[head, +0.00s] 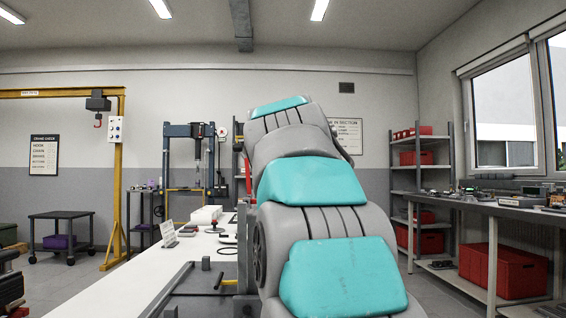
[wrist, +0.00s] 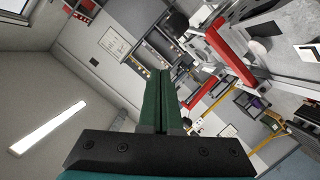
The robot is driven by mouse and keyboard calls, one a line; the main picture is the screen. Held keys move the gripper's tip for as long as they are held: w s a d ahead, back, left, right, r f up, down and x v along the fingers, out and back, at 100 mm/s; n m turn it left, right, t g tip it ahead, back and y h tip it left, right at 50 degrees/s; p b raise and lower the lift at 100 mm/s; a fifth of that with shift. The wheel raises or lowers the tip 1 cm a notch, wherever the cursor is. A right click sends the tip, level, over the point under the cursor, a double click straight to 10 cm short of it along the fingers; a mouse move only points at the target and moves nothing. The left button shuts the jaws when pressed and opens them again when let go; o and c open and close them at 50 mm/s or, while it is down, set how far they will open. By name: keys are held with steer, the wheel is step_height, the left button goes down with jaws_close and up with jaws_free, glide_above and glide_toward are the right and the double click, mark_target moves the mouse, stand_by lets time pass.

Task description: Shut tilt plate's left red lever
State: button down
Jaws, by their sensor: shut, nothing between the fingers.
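My gripper (wrist: 160,75) shows in the wrist view as two long dark green fingers pressed together, with nothing between them. In the wrist view, a red bar (wrist: 231,55) lies along grey metal parts at the upper right, and a second red bar (wrist: 208,101) lies below it. Both are to the right of my fingertips and apart from them in the picture. I cannot tell which, if either, is the tilt plate's left lever. In the head view my arm hides my gripper and much of the bench; a thin red upright piece (head: 248,172) shows just left of it.
A white-topped bench (head: 140,285) runs along the left of my arm, with a grey metal frame (head: 190,292) on it. A blue-grey press (head: 170,165) and a yellow gantry (head: 121,190) stand behind. Shelves (head: 392,180) and a side bench (head: 492,213) with red bins are at right.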

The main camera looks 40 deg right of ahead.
steer(key=shift+s+d+f+m+t+y+b, duration=0.25)
steer(key=shift+f+m+b, duration=0.25)
steer(key=shift+f, duration=0.25)
steer(key=shift+s+d+f+m+y+b, duration=0.2)
steer(key=shift+d+f+m+b, duration=0.25)
steer(key=shift+f, duration=0.3)
steer(key=shift+s+d+f+m+t+y+b, duration=0.15)
steer(key=shift+s+d+f+m+y+b, duration=0.1)
steer(key=shift+f+m+b, duration=0.4)
steer(key=shift+f, duration=0.15)
steer(key=w+r+p+v, duration=0.1)
steer(key=r+v, duration=0.1)
steer(key=v, duration=1)
steer(key=shift+a+r+p, duration=0.4)
steer(key=shift+a+r, duration=0.1)
steer(key=shift+s, duration=0.15)
